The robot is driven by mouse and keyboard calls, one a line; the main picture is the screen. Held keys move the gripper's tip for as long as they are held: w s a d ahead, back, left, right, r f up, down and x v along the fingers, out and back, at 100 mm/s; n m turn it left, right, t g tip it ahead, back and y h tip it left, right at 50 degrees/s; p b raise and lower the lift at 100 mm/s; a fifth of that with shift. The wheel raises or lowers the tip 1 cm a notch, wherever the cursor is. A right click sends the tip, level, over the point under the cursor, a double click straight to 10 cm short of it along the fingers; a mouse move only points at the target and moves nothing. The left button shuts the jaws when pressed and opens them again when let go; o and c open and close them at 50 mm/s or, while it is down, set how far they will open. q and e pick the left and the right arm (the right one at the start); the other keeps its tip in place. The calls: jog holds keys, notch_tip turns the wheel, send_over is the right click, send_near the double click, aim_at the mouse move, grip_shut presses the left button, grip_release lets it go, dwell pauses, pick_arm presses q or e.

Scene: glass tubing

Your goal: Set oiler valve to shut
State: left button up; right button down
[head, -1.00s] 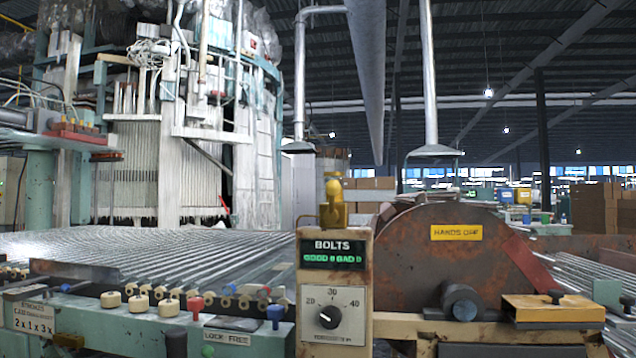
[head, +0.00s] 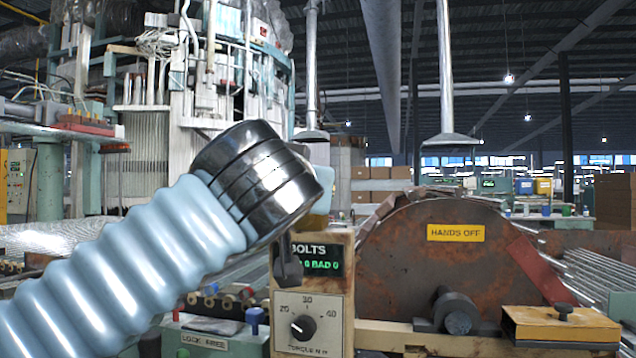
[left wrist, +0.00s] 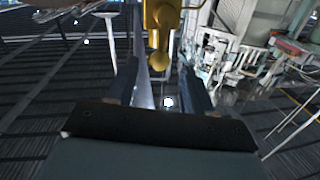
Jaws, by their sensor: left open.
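The brass-yellow oiler (left wrist: 160,32) shows in the left wrist view, at the top centre, with its rounded end pointing down the picture. My left gripper (left wrist: 157,68) is open, with one dark finger on each side of the oiler's lower end. I cannot tell whether either finger touches it. In the head view my left arm comes in from the left, its silver wrist above the BOLTS box (head: 345,250), and it covers most or all of the oiler. The valve's setting cannot be read. My right gripper is not in view.
The BOLTS box carries a green display and a torque dial (head: 303,327). A rusty round guard (head: 430,270) with a HANDS OFF label stands just to the right. A yellow block (head: 560,326) sits at the lower right. Glass tubing (head: 590,280) lies behind it.

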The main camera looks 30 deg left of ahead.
pick_arm(q)
jog(key=x, duration=0.5)
jog(key=shift+c, duration=0.3)
grip_shut()
